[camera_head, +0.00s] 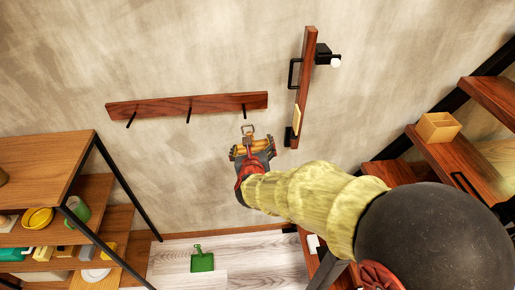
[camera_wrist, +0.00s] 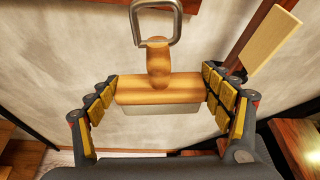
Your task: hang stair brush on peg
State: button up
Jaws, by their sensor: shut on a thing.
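The stair brush (camera_wrist: 158,88) is wooden with a pale strip and a metal loop (camera_wrist: 156,20) at its top. My gripper (camera_head: 252,149) is shut on it, with the finger pads at both ends of the wooden block in the wrist view. In the head view the loop (camera_head: 248,130) points up toward the rail. The peg rail (camera_head: 160,107) is a dark wooden board on the wall with three black pegs. The right peg (camera_head: 244,109) appears just above the loop. They look apart, but the depth gap cannot be told. No peg shows in the wrist view.
A vertical wooden board with black fittings (camera_head: 304,75) is on the wall right of the rail. A shelf unit (camera_head: 45,155) with several items stands at left. Wooden stair treads (camera_head: 460,160) rise at right, one bearing a small box (camera_head: 438,126). A green dustpan (camera_head: 202,261) lies below.

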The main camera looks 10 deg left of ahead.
jog(key=shift+d, duration=0.2)
jog(key=shift+w+a+f, duration=0.1)
jog(key=shift+w+a, duration=0.15)
jog(key=w+a+f, duration=0.1)
jog(key=w+a, duration=0.1)
jog(key=w, duration=0.8)
jog(key=shift+w+a+f, duration=0.25)
jog(key=shift+w+a, duration=0.1)
dwell(1.2)
dwell(0.8)
jog(key=o, duration=1.3)
jog(key=shift+o, duration=0.4)
jog(key=shift+r, duration=0.1)
